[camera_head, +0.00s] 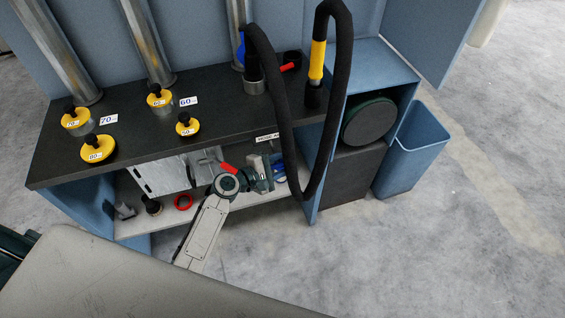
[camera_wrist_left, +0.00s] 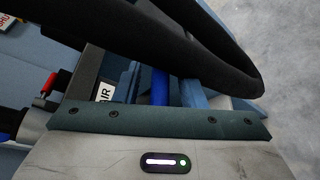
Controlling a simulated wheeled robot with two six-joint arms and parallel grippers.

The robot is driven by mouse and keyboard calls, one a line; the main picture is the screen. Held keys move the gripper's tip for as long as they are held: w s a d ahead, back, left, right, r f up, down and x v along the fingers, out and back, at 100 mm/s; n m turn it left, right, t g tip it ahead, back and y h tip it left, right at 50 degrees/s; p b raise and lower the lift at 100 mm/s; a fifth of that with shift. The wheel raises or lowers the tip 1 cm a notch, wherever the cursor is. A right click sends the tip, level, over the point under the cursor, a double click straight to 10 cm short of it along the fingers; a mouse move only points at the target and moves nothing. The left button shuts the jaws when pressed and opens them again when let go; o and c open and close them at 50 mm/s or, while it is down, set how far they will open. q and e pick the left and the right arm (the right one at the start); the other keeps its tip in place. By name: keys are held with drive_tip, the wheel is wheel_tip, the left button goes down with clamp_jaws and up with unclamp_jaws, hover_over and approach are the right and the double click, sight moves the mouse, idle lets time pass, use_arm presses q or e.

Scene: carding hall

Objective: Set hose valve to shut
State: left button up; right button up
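A red lever (camera_head: 229,168) shows below the bench's front edge, just behind my left wrist, to the left of a white label reading "HOSE AIR" (camera_head: 267,137). It looks like the hose valve handle; its body is mostly hidden. A red-handled part also shows in the left wrist view (camera_wrist_left: 48,85), left of the label's letters "AIR" (camera_wrist_left: 105,92). My left gripper (camera_head: 265,175) is in front of the bench, right of the red lever, with no contact visible. Its fingertips are unclear. The black hose (camera_head: 285,125) loops down close to it. My right gripper is not in view.
The dark bench top (camera_head: 215,95) carries several yellow-topped weights, number cards and another red handle (camera_head: 288,67). A lower shelf (camera_head: 150,222) holds a red ring (camera_head: 183,202). A blue bin (camera_head: 412,150) stands right. The floor on the right is clear.

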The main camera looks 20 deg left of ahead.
use_arm(q)
drive_tip(key=c, duration=0.7)
clamp_jaws()
drive_tip(key=w+a, duration=0.1)
drive_tip(key=w+b, duration=0.1)
drive_tip(key=shift+w+a, duration=0.35)
drive_tip(key=shift+a, duration=0.05)
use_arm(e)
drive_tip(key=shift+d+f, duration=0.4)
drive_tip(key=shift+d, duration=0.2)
use_arm(q)
drive_tip(key=o, duration=0.7)
unclamp_jaws()
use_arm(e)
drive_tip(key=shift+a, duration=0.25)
use_arm(q)
drive_tip(key=shift+s, duration=0.1)
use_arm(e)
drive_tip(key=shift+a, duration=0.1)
